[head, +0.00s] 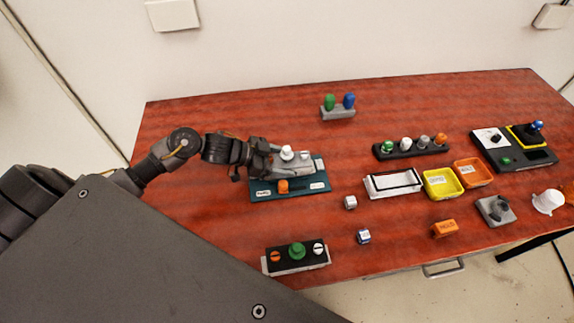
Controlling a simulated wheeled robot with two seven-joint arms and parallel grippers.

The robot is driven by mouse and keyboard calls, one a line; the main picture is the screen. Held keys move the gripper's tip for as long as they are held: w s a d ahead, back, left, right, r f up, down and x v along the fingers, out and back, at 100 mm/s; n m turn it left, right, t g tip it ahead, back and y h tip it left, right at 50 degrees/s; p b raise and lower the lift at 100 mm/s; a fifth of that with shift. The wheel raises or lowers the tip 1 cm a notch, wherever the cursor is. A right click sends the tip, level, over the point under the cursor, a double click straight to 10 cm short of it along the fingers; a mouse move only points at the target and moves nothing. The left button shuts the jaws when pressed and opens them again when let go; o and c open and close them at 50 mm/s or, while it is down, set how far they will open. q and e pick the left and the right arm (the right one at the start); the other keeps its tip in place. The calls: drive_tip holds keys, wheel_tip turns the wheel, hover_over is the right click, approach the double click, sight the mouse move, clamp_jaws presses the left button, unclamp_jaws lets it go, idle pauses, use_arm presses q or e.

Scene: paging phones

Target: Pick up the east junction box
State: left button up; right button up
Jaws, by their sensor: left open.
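I cannot tell by a readable label which thing is the east junction box. Small boxes lie on the red-brown table (215,120): a pale grey cube (350,202), a white and blue cube (364,237) and an orange labelled block (445,228). My left gripper (260,162) is open, at the left end of a teal-based unit (262,190) with a grey upper part, white knobs and an orange knob. Its fingers partly hide the unit's left end; whether they touch it I cannot tell. My right gripper is not in view.
A black panel with a green knob (297,252) lies at the front edge. A white tray (378,193), yellow bin (433,193) and orange bin (482,182) stand right of centre. Behind are a knob strip (411,151) and a green-blue peg block (338,112). The back left is clear.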

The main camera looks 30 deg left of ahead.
sight(282, 154)
use_arm(q)
drive_tip(key=shift+c, duration=0.3)
drive_tip(key=c, duration=0.8)
drive_tip(key=shift+r, duration=0.1)
drive_tip(key=shift+r, duration=0.5)
drive_tip(key=shift+r+b, duration=0.5)
drive_tip(key=shift+r, duration=0.45)
drive_tip(key=shift+s+d+r+p, duration=0.75)
drive_tip(key=shift+s+r, duration=0.9)
drive_tip(key=shift+s, duration=0.55)
drive_tip(key=shift+s+d+r+p, duration=0.75)
drive_tip(key=shift+s+r, duration=0.95)
drive_tip(key=shift+s, duration=0.55)
drive_tip(key=shift+s+d+r+p, duration=0.6)
drive_tip(key=shift+s+r+p, duration=0.25)
drive_tip(key=shift+s+r, duration=1.1)
